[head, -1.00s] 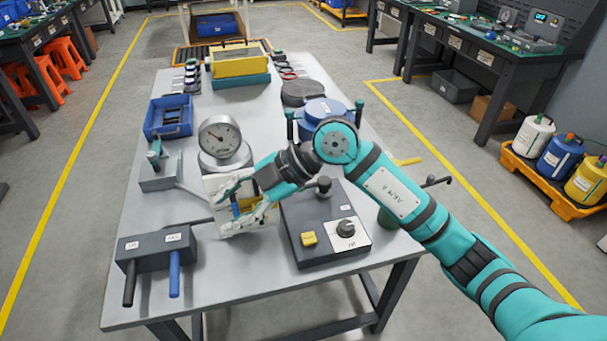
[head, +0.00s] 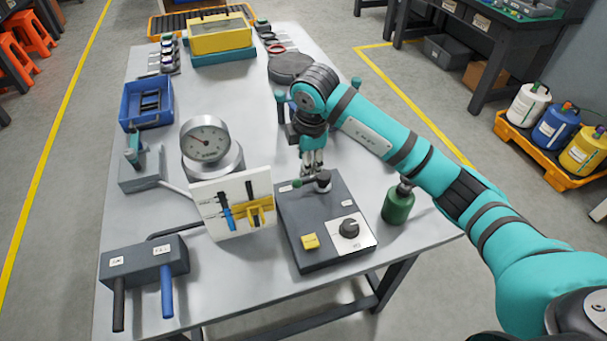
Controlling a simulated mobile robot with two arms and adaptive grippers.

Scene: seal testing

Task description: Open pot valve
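A grey control box (head: 318,235) stands near the table's front, with a black-capped valve knob and green-tipped lever (head: 318,181) at its back edge, a yellow button (head: 310,241) and a black dial (head: 348,229). A metal pot with a round gauge (head: 205,140) stands to its left. My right gripper (head: 313,168) points down just behind the valve knob, with its fingers close together; whether they touch the lever or are fully shut is unclear. The blue pot behind is mostly hidden by my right arm; its green handles show. My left gripper is out of view.
A white panel with blue and yellow parts (head: 212,205) stands left of the box. A green bottle (head: 398,204) stands to the right. A blue bin (head: 130,102), a lever fixture (head: 140,175) and a grey block with two handles (head: 145,262) line the left side.

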